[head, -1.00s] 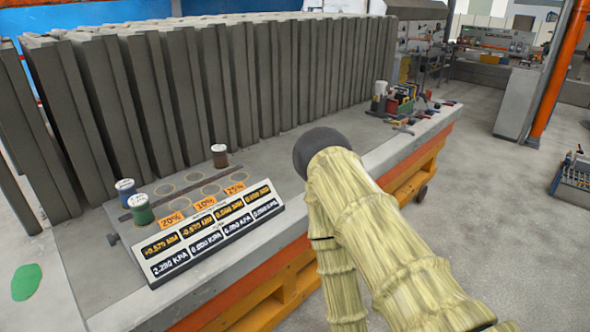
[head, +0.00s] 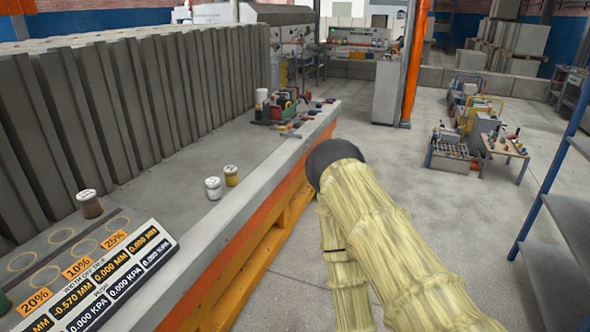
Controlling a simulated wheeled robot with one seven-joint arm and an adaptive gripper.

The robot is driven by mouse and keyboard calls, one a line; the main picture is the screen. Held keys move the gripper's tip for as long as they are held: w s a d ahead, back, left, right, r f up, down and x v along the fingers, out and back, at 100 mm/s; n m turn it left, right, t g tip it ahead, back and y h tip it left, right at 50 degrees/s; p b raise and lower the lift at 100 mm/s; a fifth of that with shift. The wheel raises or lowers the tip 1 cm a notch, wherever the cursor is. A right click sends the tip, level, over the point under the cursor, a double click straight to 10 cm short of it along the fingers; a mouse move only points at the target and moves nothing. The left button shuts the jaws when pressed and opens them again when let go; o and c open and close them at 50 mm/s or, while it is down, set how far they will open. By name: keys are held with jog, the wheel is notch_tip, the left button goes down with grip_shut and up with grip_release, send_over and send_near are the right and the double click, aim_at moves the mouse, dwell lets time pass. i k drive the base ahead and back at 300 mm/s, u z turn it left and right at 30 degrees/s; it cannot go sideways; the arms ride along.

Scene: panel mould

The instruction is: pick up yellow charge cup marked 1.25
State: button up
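A small yellow cup with a white top (head: 231,176) stands upright on the grey bench top near its front edge. Its marking is too small to read. A white cup (head: 213,188) stands just left of it, close beside it. A brown cup with a white top (head: 89,203) stands further left, behind the display panel. My arm, in a pale yellow sleeve, reaches in from the lower right to a dark rounded end. My gripper's fingers are hidden, so whether it is open or shut does not show. The arm's end is right of the yellow cup, beyond the bench edge.
A sloped display panel (head: 100,280) with number readouts and ringed spots behind it is at lower left. Tall grey slabs (head: 150,105) line the bench's back. Tools and bottles (head: 285,105) stand at the far end. Open floor (head: 440,220) lies right.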

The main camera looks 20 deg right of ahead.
aim_at(230, 171)
jog(key=z, duration=0.45)
jog(key=i, duration=1.2)
jog(key=u, duration=0.5)
